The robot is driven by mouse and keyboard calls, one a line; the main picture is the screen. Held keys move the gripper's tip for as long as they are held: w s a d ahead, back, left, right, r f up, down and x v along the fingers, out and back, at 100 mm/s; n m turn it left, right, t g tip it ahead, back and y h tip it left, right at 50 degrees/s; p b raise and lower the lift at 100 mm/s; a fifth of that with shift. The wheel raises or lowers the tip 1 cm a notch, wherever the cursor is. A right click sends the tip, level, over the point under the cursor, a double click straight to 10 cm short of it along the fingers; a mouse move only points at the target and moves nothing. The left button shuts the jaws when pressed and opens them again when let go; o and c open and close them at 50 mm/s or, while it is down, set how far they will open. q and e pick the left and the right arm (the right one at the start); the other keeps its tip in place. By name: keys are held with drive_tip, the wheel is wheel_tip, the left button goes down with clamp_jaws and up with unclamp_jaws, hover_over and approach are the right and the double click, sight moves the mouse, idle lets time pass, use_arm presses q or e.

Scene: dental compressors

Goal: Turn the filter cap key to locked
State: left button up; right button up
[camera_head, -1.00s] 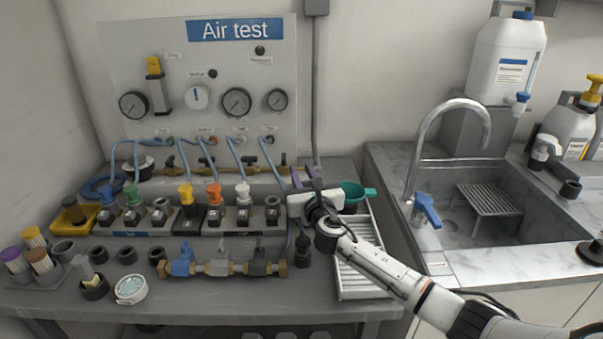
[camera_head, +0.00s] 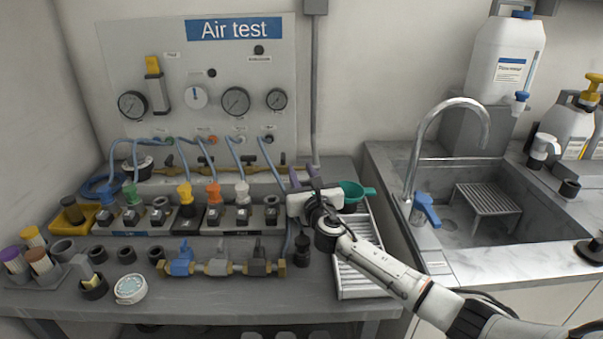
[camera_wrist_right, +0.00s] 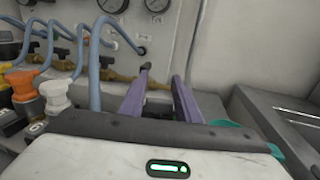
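My right gripper (camera_head: 307,176) is over the back right of the bench, at the right end of the brass pipe (camera_head: 240,172). In the right wrist view its two purple fingers (camera_wrist_right: 164,88) stand apart with a visible gap and nothing clearly held. A small dark end piece (camera_wrist_right: 145,68) shows by the left fingertip; I cannot tell whether they touch. Colored caps in yellow (camera_head: 185,193), orange (camera_head: 213,193) and white (camera_head: 243,193) sit on dark blocks to the left. I cannot tell which part is the filter cap key. My left gripper is out of view.
Blue hoses (camera_head: 268,158) loop above the blocks. The Air test panel (camera_head: 200,75) with gauges stands behind. A green funnel-like cup (camera_head: 355,192) is right of my gripper, above a ribbed tray (camera_head: 362,285). A brass manifold (camera_head: 218,268) lies in front. A sink (camera_head: 460,225) is at right.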

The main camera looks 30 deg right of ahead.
sight(306, 182)
drive_tip(key=shift+o, duration=1.2)
drive_tip(key=v, duration=1)
drive_tip(key=shift+s+p, duration=0.2)
drive_tip(key=shift+p, duration=0.2)
drive_tip(key=shift+c, duration=0.5)
